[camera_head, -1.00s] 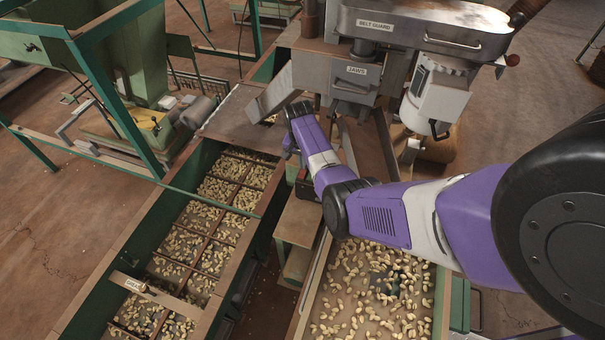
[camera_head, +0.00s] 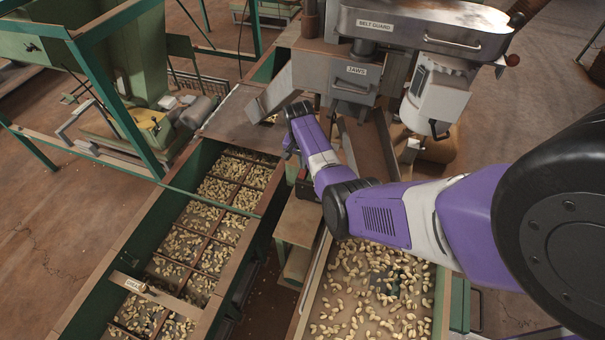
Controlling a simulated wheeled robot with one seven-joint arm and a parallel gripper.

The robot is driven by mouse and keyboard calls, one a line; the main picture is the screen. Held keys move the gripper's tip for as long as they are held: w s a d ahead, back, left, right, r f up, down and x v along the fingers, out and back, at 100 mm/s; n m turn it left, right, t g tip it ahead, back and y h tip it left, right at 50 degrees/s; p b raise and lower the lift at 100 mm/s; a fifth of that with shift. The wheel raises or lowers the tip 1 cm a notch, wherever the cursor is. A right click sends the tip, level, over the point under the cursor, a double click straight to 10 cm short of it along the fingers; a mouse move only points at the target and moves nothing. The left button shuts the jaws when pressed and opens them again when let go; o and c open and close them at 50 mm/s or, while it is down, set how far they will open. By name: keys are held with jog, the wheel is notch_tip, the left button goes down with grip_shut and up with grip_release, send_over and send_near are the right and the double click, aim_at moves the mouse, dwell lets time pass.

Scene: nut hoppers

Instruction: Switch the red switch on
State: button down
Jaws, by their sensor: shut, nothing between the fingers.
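My arm reaches in from the right and bends at a black joint. Its purple end, with my gripper (camera_head: 289,147), points down just left of the machine's post, above a small dark box (camera_head: 304,190). The gripper is small in the picture, and the fingertips are mostly hidden by my own wrist. It appears shut with nothing in it. I cannot make out the red switch clearly; the dark box under my gripper is partly covered by my forearm, and any switch lever on it is too small or hidden to tell.
A machine with a belt guard (camera_head: 432,24) and a box labelled "JAWS" (camera_head: 352,84) stands behind my arm. A green sorting trough (camera_head: 118,262) with nuts is at left. A nut tray (camera_head: 436,316) lies below my arm. A green frame (camera_head: 115,85) stands at far left.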

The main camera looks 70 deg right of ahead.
jog(key=shift+f+b, duration=0.85)
jog(key=shift+f, duration=0.15)
dwell(0.8)
jog(key=shift+r, duration=0.1)
notch_tip(320, 180, up, 7)
jog(key=p, duration=0.6)
jog(key=shift+p, duration=0.3)
dwell(0.5)
